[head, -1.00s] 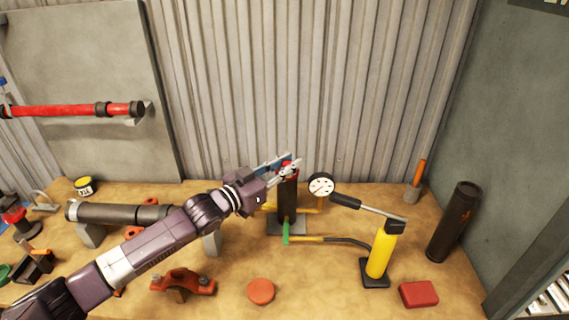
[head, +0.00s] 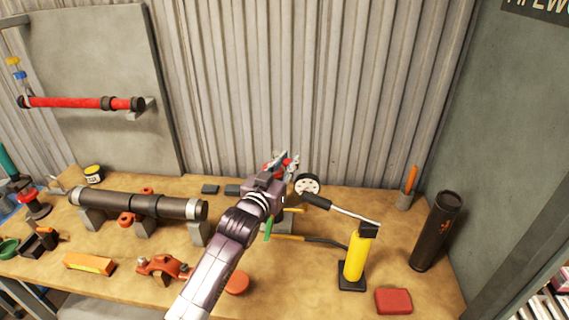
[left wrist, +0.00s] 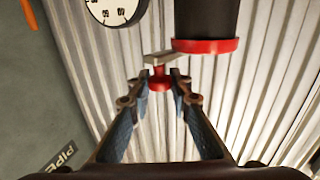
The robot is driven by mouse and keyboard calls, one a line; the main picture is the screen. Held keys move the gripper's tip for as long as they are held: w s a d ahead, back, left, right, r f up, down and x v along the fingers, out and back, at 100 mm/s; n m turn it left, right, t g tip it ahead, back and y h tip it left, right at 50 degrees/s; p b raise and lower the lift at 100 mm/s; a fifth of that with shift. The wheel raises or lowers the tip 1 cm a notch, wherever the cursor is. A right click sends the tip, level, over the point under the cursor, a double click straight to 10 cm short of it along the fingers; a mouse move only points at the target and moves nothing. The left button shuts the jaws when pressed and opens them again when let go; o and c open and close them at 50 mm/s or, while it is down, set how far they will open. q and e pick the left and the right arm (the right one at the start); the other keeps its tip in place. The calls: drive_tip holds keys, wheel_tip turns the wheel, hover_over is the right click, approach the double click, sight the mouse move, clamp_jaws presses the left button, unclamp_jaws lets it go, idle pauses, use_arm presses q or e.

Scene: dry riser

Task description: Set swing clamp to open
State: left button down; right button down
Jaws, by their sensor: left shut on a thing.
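My left gripper (head: 284,161) reaches over the bench to the top of an upright fixture beside the dial gauge (head: 307,184). In the left wrist view its fingers (left wrist: 159,80) are closed around a small red stem with a grey bar on top, which looks like the swing clamp (left wrist: 158,66). Just right of it is a black cylinder (left wrist: 206,18) with a red rim. My gripper and arm hide most of the fixture in the head view, and I cannot tell the clamp's exact position. My right gripper is not in view.
A yellow hand pump (head: 355,257) with a long lever stands at right, near a red block (head: 393,301) and a black tube (head: 435,232). A grey pipe (head: 139,203) rests on supports at left. A corrugated wall (head: 300,80) closes off the back.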

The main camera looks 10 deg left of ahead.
use_arm(q)
drive_tip(key=shift+w+d+r+n+y, duration=0.1)
drive_tip(key=shift+d+n+y, duration=0.2)
drive_tip(key=shift+y, duration=0.2)
drive_tip(key=c, duration=1.8)
unclamp_jaws()
drive_tip(key=shift+o, duration=0.2)
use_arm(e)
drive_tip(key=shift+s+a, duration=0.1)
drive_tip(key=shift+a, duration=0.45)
use_arm(q)
drive_tip(key=s+a, duration=0.2)
drive_tip(key=s, duration=1)
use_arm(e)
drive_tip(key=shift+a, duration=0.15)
